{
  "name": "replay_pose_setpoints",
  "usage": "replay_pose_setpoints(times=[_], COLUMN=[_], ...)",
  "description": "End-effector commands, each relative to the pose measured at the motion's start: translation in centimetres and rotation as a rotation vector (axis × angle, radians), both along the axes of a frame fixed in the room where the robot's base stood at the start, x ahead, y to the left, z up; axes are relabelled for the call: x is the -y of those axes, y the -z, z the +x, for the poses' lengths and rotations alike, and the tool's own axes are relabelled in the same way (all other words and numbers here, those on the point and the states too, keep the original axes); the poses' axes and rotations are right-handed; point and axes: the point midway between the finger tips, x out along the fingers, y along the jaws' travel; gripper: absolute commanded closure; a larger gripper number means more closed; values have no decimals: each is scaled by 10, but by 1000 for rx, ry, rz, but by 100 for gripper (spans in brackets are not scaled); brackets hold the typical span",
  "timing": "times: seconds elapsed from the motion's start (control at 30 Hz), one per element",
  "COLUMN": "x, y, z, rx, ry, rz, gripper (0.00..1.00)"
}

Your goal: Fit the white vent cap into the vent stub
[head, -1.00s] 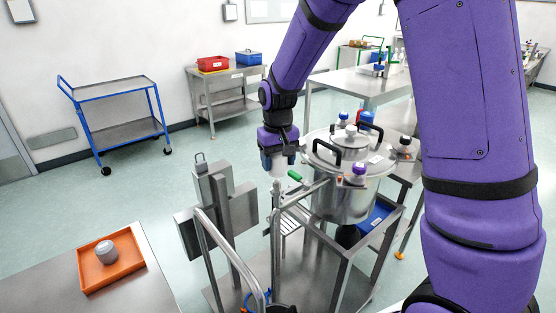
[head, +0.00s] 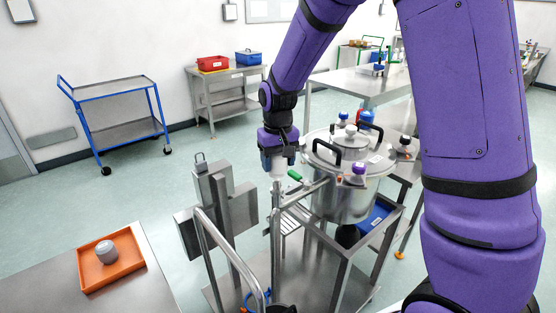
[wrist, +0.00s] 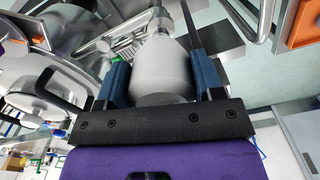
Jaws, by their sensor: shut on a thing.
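The white vent cap (head: 278,168) is held between the two fingers of my gripper (head: 278,155), with its narrower end pointing down. In the wrist view the cap (wrist: 160,68) is a pale, rounded body between the blue-grey fingers of my gripper (wrist: 161,80), which are shut on it. An upright metal pipe, apparently the vent stub (head: 276,197), stands directly below the cap in the head view. The cap's lower end is close to the pipe top. I cannot tell whether they touch or are exactly aligned.
A large steel pot (head: 345,190) with black handles and several coloured knobs stands just right of my gripper. A green-handled lever (head: 294,175) is close beside the cap. A grey metal post (head: 215,200) stands left. An orange tray (head: 112,275) holds a grey round piece (head: 106,250).

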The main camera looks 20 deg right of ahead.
Motion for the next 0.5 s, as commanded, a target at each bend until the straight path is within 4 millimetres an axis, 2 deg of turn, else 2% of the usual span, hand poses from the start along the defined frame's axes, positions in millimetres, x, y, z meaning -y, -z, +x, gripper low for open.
replay_pose_setpoints(times=[0.5], x=[0], y=[7], z=[0], rx=[0], ry=[0], rz=[0], gripper=[62])
